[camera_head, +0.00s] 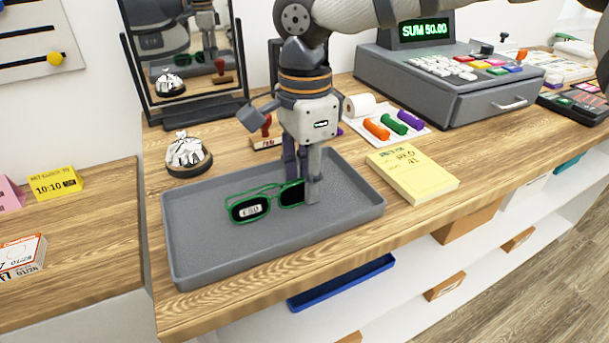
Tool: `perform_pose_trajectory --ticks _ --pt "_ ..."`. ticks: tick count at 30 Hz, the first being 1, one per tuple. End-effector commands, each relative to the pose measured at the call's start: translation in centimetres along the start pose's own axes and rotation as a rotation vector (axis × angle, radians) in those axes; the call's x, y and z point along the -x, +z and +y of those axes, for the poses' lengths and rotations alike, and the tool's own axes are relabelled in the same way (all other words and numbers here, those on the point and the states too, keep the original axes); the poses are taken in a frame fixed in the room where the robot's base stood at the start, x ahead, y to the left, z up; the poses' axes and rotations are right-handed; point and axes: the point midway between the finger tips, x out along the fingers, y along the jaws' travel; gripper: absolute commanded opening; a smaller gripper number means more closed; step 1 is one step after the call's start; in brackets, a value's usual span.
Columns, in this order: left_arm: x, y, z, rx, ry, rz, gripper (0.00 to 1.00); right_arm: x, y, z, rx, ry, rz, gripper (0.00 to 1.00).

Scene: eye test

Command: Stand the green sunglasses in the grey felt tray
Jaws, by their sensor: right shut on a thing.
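The green sunglasses (249,209) have dark lenses and a white price tag reading 50 on the left lens. They are upright with the lenses facing me, in the grey felt tray (200,262) on the wooden counter. My right gripper (303,195) points down over the tray, shut on the right end of the sunglasses. I cannot tell whether the sunglasses rest on the tray floor. My left gripper is not in view.
A mirror (158,88) and a bell (188,157) stand behind the tray. A yellow notepad (412,174) lies to its right. A cash register (450,85) stands at the back right. The tray's front left is bare.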

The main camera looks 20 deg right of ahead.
Motion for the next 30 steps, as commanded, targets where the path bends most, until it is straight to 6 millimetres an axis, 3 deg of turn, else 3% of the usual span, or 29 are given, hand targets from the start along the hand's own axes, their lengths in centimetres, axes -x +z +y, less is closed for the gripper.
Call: perform_pose_trajectory --ticks 6,7,9,20,30 --pt "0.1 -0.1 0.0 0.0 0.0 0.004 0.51 -0.2 0.0 0.0 0.0 -0.001 0.0 0.0" --pt "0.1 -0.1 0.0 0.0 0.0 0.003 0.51 -0.2 0.0 0.0 0.0 -0.002 0.0 0.32" --pt "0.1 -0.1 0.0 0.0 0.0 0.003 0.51 -0.2 0.0 0.0 0.0 -0.001 0.0 0.47" --pt "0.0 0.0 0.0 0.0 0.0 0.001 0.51 0.4 0.0 0.0 0.0 -0.001 0.0 0.47" --pt "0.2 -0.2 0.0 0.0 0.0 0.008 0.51 9.1 0.0 -0.1 0.0 -0.004 -0.001 0.47"
